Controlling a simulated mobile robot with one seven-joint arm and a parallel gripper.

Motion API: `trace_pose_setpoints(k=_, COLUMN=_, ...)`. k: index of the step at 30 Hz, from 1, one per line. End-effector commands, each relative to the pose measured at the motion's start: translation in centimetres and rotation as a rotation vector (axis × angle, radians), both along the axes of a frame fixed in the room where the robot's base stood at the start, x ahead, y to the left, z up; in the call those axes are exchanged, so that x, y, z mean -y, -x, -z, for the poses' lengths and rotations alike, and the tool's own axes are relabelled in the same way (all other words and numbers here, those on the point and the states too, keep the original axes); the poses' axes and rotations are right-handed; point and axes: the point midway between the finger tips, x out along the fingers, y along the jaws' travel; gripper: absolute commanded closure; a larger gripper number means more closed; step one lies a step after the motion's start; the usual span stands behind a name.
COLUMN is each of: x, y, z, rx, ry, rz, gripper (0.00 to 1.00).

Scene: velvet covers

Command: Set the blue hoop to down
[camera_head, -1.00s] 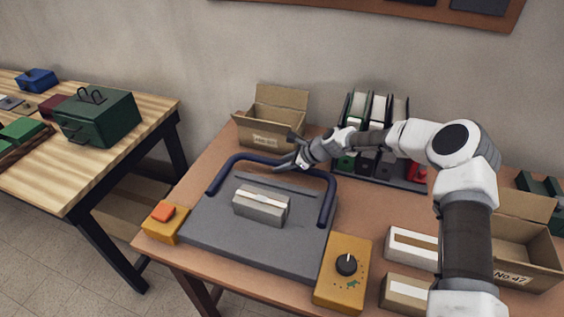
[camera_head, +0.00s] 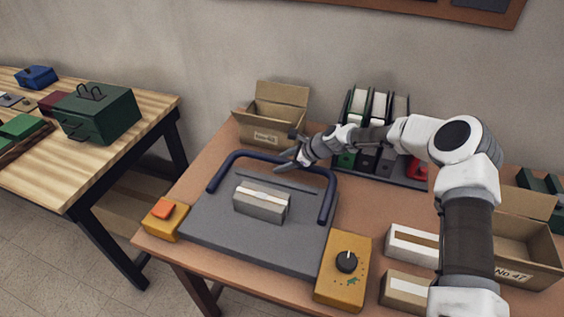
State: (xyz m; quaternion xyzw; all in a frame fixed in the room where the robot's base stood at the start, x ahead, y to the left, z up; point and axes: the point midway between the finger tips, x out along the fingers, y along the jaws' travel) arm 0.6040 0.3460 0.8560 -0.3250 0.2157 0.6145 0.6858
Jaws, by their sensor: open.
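The blue hoop (camera_head: 238,155) is a dark blue U-shaped bar on a grey plate (camera_head: 250,242). Its two arms run toward the front left and front right of the plate, and its crossbar lies along the back. My gripper (camera_head: 285,160) is open at the back of the plate, at the right part of the crossbar. Its fingers overlap the bar in the picture. I cannot tell whether they touch it or stand around it. A grey box with a white strip (camera_head: 261,204) sits on the plate between the hoop's arms.
A yellow box with an orange button (camera_head: 164,216) stands left of the plate, and a yellow box with a black knob (camera_head: 342,272) at its right. An open cardboard box (camera_head: 262,131) and a rack of binders (camera_head: 375,110) stand behind. White-topped boxes (camera_head: 410,245) lie at right.

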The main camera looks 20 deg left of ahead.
Motion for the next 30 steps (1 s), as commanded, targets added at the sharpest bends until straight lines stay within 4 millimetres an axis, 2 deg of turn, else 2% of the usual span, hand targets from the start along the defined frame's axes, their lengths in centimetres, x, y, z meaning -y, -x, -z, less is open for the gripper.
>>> trace_pose_setpoints(k=5, x=2.2, y=0.3, z=-2.2, rx=0.002, ry=0.002, rz=0.002, gripper=0.38)
trace_pose_setpoints(k=18, x=9.5, y=2.0, z=-9.4, rx=0.002, ry=0.002, rz=0.002, gripper=0.38)
trace_pose_setpoints(k=24, x=11.4, y=2.4, z=-11.3, rx=0.001, ry=0.001, rz=0.002, gripper=0.38)
trace_pose_setpoints(k=30, x=11.9, y=2.6, z=-11.8, rx=0.001, ry=0.000, rz=0.001, gripper=0.38)
